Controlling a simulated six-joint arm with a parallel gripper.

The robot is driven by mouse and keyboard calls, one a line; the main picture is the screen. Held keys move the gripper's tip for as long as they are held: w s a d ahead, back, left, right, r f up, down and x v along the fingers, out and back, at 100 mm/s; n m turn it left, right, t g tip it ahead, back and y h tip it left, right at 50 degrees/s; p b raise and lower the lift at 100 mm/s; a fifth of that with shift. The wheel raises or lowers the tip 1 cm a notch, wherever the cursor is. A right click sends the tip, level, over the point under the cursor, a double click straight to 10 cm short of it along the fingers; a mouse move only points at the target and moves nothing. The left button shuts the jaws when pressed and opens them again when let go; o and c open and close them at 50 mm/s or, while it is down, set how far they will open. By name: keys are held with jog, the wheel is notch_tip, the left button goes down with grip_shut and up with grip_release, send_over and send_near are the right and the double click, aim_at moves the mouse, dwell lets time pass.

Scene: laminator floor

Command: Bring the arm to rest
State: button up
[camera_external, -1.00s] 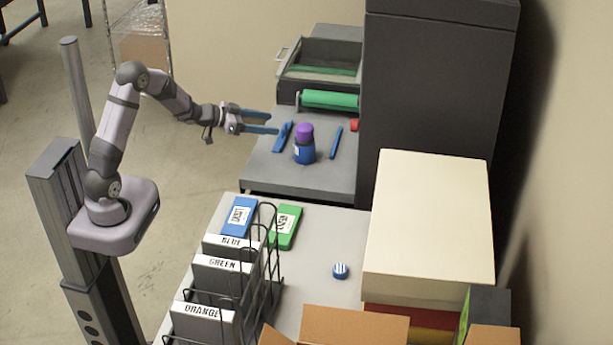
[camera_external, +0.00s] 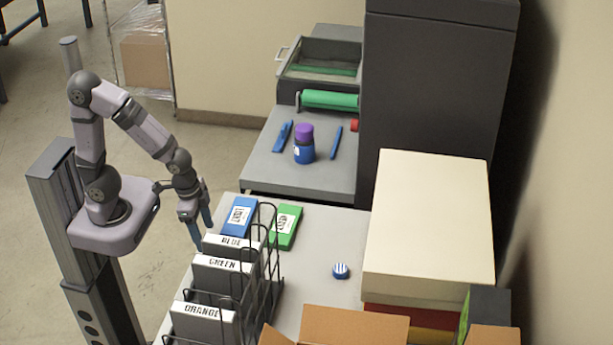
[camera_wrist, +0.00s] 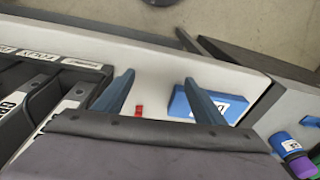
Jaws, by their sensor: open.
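My gripper (camera_external: 202,225) points down at the left edge of the white table, beside the blue labelled box and just behind the file rack. Its two blue fingers stand apart with nothing between them. In the wrist view my gripper (camera_wrist: 160,92) is open, with the white tabletop and a small red mark (camera_wrist: 139,111) showing between or beyond the fingers.
The wire rack (camera_external: 274,262) holds binders marked BLUE, GREEN and ORANGE. A blue box (camera_external: 238,217) and green box (camera_external: 285,227) lie behind it. A striped round item (camera_external: 340,271) sits right. A purple-capped blue bottle (camera_external: 304,150) stands on the grey table (camera_external: 270,180).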

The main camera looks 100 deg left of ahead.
jog(key=s+d+m+g, duration=0.1)
jog(key=s+d, duration=0.3)
jog(key=shift+s+d+h, duration=0.2)
jog(key=shift+s+h, duration=0.2)
